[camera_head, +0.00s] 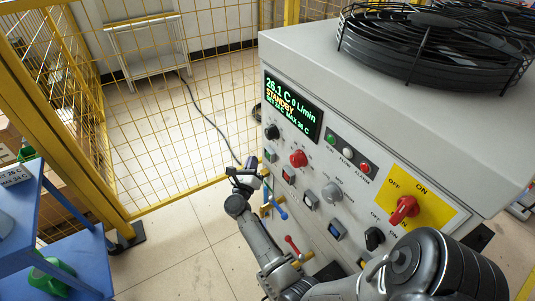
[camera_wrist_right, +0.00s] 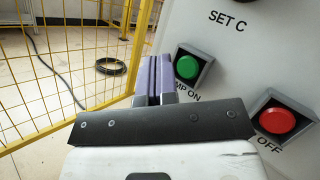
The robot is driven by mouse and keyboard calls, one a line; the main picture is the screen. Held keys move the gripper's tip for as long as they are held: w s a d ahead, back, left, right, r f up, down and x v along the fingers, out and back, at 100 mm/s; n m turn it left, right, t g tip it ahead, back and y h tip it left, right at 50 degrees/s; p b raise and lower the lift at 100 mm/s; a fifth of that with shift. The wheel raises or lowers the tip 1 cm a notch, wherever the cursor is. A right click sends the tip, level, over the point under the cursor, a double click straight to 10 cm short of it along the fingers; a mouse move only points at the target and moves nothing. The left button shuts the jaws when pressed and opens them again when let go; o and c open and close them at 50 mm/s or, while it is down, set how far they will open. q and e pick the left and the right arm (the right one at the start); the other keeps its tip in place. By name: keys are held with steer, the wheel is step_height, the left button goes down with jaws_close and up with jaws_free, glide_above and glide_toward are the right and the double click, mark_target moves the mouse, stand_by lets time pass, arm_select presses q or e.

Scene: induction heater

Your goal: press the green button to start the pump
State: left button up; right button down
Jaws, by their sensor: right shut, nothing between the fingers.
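The green button (camera_wrist_right: 187,67) sits in a square housing on the grey machine's front panel, above a partly covered label ending in "MP ON". It also shows small in the head view (camera_head: 270,154). My right gripper (camera_wrist_right: 155,78) has its purple fingers shut with nothing between them. In the wrist view the fingers are just left of the green button; the exact gap in depth is unclear. In the head view the right gripper (camera_head: 262,171) is beside the panel's left edge, just below the green button. My left gripper is out of view.
A red button (camera_wrist_right: 277,121) marked OFF is right of the green one. The display (camera_head: 292,107) reads STANDBY and 0 L/min. Yellow mesh fence (camera_head: 165,130) stands left; open floor lies between.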

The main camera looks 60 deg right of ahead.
mark_target(269, 155)
steer(key=shift+s+d, duration=0.65)
steer(key=shift+d, duration=0.3)
stand_by(0.4)
stand_by(0.6)
stand_by(0.5)
steer(key=shift+d, duration=0.15)
steer(key=shift+s+d, duration=0.2)
steer(key=shift+d, duration=0.05)
stand_by(0.5)
